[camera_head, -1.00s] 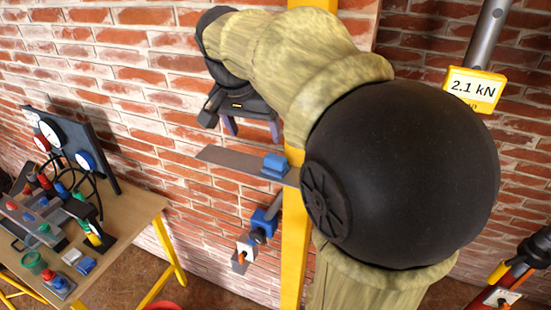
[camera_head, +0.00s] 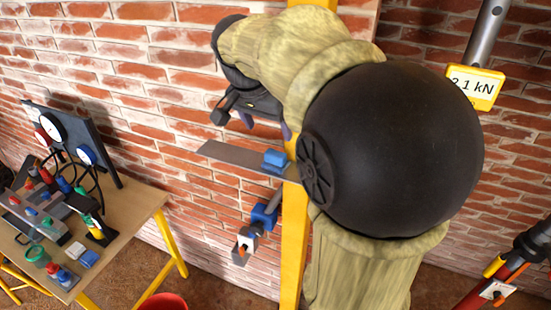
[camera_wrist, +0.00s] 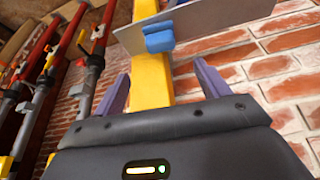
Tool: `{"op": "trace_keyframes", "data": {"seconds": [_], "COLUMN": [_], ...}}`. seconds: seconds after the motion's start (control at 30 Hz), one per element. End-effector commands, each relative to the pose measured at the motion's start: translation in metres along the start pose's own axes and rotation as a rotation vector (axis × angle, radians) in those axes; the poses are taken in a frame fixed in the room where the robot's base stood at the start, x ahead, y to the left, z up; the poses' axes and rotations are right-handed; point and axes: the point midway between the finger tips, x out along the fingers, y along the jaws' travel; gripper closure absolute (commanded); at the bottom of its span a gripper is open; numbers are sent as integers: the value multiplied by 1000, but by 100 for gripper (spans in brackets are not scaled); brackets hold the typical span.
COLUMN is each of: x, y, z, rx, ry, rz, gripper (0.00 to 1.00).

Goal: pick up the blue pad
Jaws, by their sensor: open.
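The blue pad (camera_head: 276,161) lies on a thin grey plate (camera_head: 235,156) that sticks out beside the yellow post (camera_head: 296,220). My gripper (camera_head: 266,124) is in front of the wall, above the plate in the head view. Its purple fingers are apart with nothing between them. The wrist view looks upside down. There my open gripper (camera_wrist: 161,75) has the pad (camera_wrist: 158,37) ahead, between the lines of its fingers and against the grey plate (camera_wrist: 210,18). The pad is beyond the fingertips, not touching them. My arm hides part of the post.
A blue clamp (camera_head: 264,216) hangs below the plate. A wooden table (camera_head: 135,215) at left holds gauges, bottles and another small blue block (camera_head: 89,258). A red bucket (camera_head: 163,303) stands on the floor. A yellow 2.1 kN display (camera_head: 476,86) is at right.

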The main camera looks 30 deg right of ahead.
Motion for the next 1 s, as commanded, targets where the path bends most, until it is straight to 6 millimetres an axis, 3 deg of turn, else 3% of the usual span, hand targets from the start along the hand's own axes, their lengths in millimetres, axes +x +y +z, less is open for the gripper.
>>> {"op": "trace_keyframes", "data": {"seconds": [0.3,0.77,1.0], "x": [50,59,91], "y": [0,0,-1], "z": [0,1,4], "rx": [-1,-2,-1], "ry": [-2,-1,-4], "rz": [2,2,4], "gripper": [25,25,25]}}
